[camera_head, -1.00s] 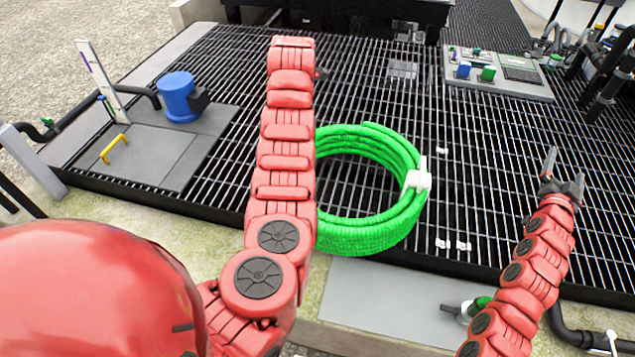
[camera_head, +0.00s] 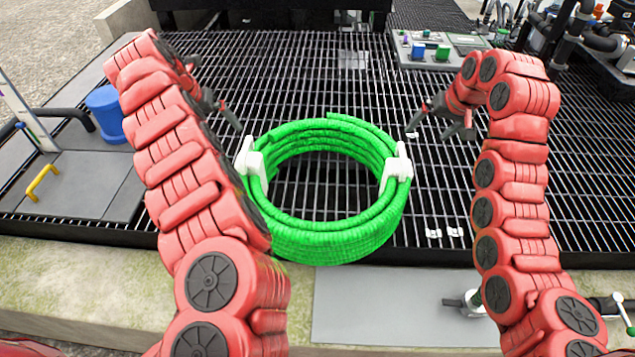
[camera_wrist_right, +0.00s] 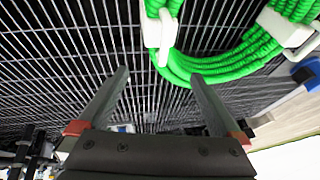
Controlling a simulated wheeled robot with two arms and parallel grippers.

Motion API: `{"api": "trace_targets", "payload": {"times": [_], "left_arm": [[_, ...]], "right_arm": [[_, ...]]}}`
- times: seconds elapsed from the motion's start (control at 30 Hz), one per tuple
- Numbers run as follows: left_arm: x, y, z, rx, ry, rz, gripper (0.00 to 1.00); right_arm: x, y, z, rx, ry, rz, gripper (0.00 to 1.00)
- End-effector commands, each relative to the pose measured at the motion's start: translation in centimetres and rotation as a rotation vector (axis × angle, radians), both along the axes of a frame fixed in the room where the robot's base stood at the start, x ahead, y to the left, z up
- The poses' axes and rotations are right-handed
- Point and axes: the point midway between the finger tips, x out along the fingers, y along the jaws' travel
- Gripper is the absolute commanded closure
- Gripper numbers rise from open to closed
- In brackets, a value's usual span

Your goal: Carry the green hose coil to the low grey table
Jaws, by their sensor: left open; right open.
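The green hose coil (camera_head: 335,240) lies on the black grating in the middle of the head view, with a white clip on its left side (camera_head: 250,163) and another on its right side (camera_head: 397,168). My left gripper (camera_head: 222,112) is above and beside the left clip, partly hidden by its own arm. My right gripper (camera_head: 430,126) is open, just beyond and right of the right clip, apart from it. In the right wrist view the coil (camera_wrist_right: 210,65) shows beyond the open, empty fingers (camera_wrist_right: 160,78). A flat grey surface (camera_head: 390,310) lies in front of the grating; I cannot tell whether it is the low grey table.
A blue cylinder (camera_head: 105,112) and a yellow handle (camera_head: 42,182) stand on grey plates at left. A grey panel with blue and green blocks (camera_head: 440,50) is at the back. Pipes (camera_head: 570,40) crowd the back right. Bare grating lies behind the coil.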

Motion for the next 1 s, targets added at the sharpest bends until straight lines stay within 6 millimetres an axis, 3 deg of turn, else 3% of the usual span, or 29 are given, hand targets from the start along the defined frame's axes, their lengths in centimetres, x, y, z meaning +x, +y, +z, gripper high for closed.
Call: {"api": "trace_targets", "payload": {"times": [0.2,0.4,0.77,1.0], "left_arm": [[0.2,-0.1,-0.5,0.0,0.002,-0.001,0.0],[1.1,-0.6,-3.0,-0.001,0.005,0.0,0.0],[2.1,-1.0,-5.4,0.001,0.003,0.0,0.0],[3.7,-1.8,-9.3,0.002,0.006,-0.002,0.0]], "right_arm": [[0.3,0.2,-0.4,0.003,-0.003,0.001,0.0],[1.3,0.8,-2.9,0.004,-0.003,0.0,0.0],[2.4,1.2,-5.3,-0.001,-0.003,0.001,0.0],[4.0,1.7,-9.1,0.002,-0.002,-0.001,0.0]]}}
